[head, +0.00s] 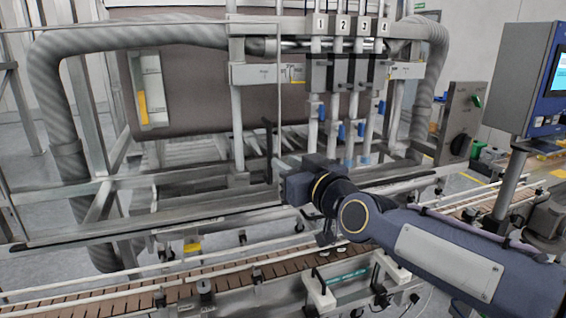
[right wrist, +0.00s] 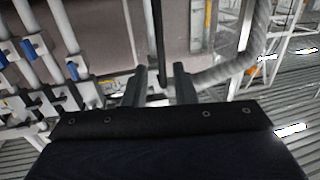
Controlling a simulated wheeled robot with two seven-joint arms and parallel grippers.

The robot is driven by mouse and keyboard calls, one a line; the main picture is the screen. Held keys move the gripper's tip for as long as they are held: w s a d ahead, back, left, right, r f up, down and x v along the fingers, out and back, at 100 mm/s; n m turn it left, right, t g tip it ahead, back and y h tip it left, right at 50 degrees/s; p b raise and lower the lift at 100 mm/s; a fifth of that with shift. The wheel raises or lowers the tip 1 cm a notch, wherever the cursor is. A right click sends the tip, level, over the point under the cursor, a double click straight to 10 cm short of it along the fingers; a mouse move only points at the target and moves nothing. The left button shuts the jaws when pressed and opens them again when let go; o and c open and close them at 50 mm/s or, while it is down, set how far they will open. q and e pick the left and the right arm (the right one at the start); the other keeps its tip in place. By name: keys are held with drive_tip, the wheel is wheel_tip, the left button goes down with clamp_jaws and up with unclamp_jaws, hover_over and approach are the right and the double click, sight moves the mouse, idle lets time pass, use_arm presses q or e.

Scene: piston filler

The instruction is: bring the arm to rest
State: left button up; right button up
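My right arm (head: 420,240) comes in from the right in the head view, reaching toward the filling machine. Its gripper (head: 284,182) is in front of the machine's lower rail; its fingers are hard to make out there. In the right wrist view the two fingers of the right gripper (right wrist: 160,78) stand apart, with a gap between them. A thin black upright rod (right wrist: 157,35) shows in line with that gap, with space on both sides; I cannot tell its depth. The rod also shows in the head view (head: 268,150), just beside the gripper. My left gripper is not in view.
Numbered filling nozzles (head: 318,100) with blue clips stand behind the arm. A slatted conveyor (head: 130,298) with rails runs below it. A large grey hose (head: 60,110) is at left. A control box (head: 460,120) and a screen panel (head: 530,80) are at right.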

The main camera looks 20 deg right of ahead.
idle(0.3)
drive_tip(key=s+d+f+m+g, duration=0.1)
drive_tip(key=s+f+m+g, duration=0.3)
drive_tip(key=s+f+g, duration=0.8)
drive_tip(key=s+f, duration=1.5)
drive_tip(key=s, duration=0.1)
drive_tip(key=shift+d, duration=0.4)
drive_tip(key=shift+r, duration=0.1)
idle(0.3)
